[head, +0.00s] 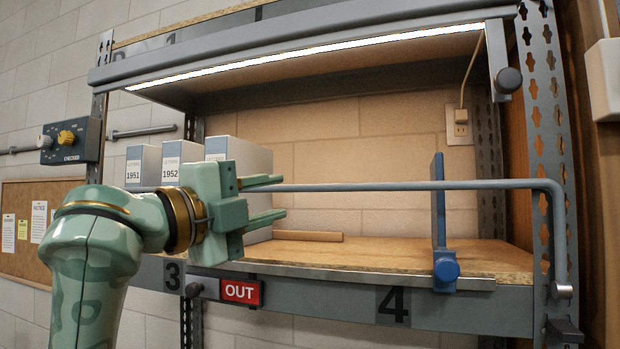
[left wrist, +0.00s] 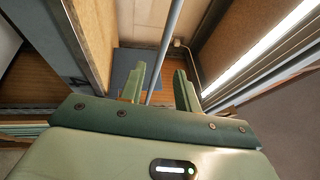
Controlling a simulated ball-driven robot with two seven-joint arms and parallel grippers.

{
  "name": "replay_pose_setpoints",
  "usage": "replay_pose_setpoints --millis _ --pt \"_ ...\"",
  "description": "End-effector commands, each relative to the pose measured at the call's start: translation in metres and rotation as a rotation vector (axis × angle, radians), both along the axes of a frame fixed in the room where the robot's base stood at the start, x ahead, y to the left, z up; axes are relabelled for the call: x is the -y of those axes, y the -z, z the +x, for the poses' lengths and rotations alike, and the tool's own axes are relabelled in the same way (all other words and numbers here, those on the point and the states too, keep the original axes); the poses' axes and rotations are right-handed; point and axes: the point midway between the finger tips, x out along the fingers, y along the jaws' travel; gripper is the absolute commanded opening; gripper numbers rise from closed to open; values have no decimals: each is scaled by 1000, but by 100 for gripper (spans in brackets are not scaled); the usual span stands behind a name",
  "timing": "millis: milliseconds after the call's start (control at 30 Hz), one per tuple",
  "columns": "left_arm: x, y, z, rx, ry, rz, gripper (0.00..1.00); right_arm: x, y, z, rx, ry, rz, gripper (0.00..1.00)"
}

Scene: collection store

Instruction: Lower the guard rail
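The guard rail (head: 400,186) is a grey-blue bar running level across the front of the shelf bay. Its right end (head: 553,200) bends down along the right upright. Its left part is hidden behind my left gripper (head: 281,197). That gripper is open, its fingers pointing right along the rail, one above and one below it in the head view. In the left wrist view, the rail (left wrist: 169,45) runs between the two open fingers (left wrist: 159,88); I see no finger closed on it. My right gripper is in neither view.
White box files (head: 182,152) stand on the shelf (head: 400,256) behind the gripper. A blue divider (head: 438,200) with a blue knob (head: 446,268) stands right of centre. A red OUT tag (head: 240,291) hangs on the shelf edge. A control box (head: 72,140) is at left.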

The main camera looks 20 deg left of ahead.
Motion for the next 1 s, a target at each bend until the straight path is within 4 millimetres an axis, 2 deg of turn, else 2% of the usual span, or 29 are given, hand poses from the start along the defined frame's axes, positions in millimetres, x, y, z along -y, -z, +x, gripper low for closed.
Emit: replay_pose_setpoints --millis 33,100,333,500,767,800,900,1000 --pt "7 -6 12 -6 5 -4 33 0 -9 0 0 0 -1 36" --pt "14 -9 27 -6 5 -4 33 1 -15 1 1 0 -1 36" --pt "31 -15 65 -3 1 -2 33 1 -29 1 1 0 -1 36" --pt "36 -15 76 -1 0 0 33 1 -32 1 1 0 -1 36" --pt "36 -15 78 -1 -1 1 33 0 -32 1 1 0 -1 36" --pt "36 -15 78 -1 -1 1 27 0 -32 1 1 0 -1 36" --pt "36 -15 78 -1 -1 1 0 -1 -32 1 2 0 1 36" --pt "36 -15 78 -1 -1 0 0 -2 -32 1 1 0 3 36"
